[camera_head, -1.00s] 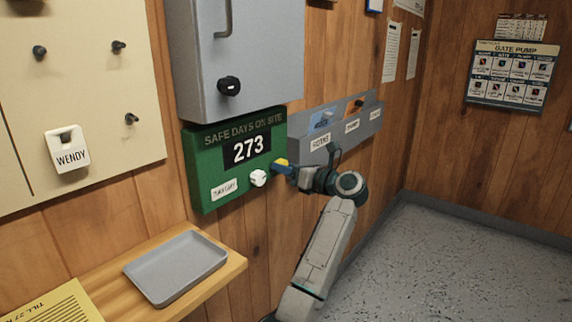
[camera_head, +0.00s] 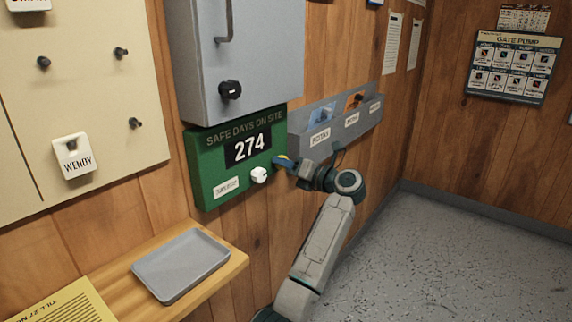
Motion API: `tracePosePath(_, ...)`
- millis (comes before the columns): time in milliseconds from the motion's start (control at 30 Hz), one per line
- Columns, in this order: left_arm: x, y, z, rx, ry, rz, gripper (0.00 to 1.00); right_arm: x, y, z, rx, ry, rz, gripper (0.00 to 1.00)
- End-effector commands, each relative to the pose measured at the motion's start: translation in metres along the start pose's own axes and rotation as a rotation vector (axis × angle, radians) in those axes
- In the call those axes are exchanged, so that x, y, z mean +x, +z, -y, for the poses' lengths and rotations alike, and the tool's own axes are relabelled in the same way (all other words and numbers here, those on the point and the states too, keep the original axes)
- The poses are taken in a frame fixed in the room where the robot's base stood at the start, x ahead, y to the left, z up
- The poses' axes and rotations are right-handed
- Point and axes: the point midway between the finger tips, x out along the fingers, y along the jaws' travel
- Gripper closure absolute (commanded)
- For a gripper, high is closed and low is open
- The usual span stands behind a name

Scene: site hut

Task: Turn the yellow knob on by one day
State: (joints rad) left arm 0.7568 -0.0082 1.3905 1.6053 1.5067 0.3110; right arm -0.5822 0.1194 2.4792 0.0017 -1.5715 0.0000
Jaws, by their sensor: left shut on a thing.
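The green board (camera_head: 207,160) headed "SAFE DAYS ON SITE" hangs on the wood wall. Its black display (camera_head: 247,149) reads 274. The yellow knob (camera_head: 282,158) is at the board's right side, mostly hidden behind my left gripper (camera_head: 284,163). My left gripper is shut on the yellow knob. A white knob (camera_head: 260,175) sits just left of and below it, beside a small white day label (camera_head: 227,187) whose text is too small to read surely. My right gripper is not in view.
A grey cabinet (camera_head: 265,65) with a black knob is above the board. A grey wall rack (camera_head: 330,143) is close behind my gripper. Below left, a shelf (camera_head: 235,268) holds a grey tray (camera_head: 150,268). The floor at right is clear.

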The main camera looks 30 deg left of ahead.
Motion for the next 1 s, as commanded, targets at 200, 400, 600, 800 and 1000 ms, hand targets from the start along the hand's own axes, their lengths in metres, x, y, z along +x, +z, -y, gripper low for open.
tracePosePath(200,0.0,0.0,0.0,-0.001,-0.001,0.0,0.57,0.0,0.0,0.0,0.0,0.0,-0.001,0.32)
tracePosePath(400,0.0,0.0,0.0,-0.002,0.0,0.0,0.45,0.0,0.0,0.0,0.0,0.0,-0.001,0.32)
tracePosePath(600,-0.003,0.0,0.001,-0.002,-0.002,0.0,0.45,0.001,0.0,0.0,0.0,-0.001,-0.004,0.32)
tracePosePath(800,-0.033,-0.001,0.002,-0.003,-0.005,-0.001,0.45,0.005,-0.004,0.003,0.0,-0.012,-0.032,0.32)
tracePosePath(1000,-0.074,-0.001,0.002,-0.002,-0.005,-0.001,0.45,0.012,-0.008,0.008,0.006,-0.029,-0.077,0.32)
